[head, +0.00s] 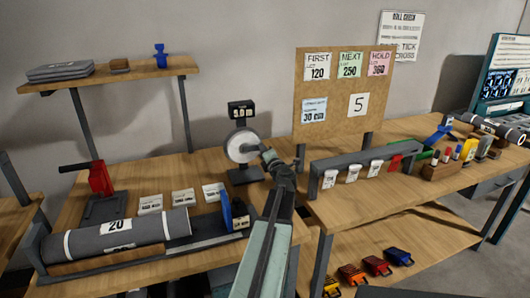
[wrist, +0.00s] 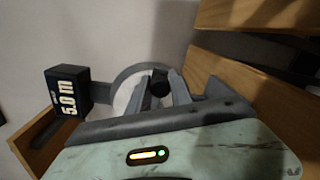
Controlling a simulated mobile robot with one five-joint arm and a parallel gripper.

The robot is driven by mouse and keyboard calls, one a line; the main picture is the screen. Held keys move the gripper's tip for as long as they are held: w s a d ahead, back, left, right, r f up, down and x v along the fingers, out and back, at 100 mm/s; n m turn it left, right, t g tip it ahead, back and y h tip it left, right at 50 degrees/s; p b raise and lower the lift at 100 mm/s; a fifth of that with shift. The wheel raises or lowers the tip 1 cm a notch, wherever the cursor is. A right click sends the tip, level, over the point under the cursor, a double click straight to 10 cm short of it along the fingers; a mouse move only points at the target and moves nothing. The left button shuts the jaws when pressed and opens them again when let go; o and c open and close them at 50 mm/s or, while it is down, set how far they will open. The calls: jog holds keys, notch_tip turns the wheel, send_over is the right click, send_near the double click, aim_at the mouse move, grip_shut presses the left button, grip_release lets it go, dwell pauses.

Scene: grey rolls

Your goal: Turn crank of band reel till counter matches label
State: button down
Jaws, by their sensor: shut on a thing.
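The band reel (head: 241,147) stands on the left bench, a pale disc on a dark stand. My gripper (head: 266,153) reaches the right side of the reel. In the wrist view my gripper (wrist: 163,90) is shut on the dark crank knob (wrist: 160,80) in front of the disc. A roll (head: 115,235) labelled 20 lies in a cradle at the bench front. White labels (head: 183,197) lie behind it; their print is too small to read.
A red-handled press (head: 100,180) stands at left. A grey rack with tags (head: 358,165) stands on the right bench.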

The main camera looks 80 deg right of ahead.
jog(key=shift+w, duration=0.2)
jog(key=c, duration=1.2)
grip_release()
jog(key=shift+o, duration=0.2)
jog(key=v, duration=0.8)
jog(key=shift+s, duration=0.1)
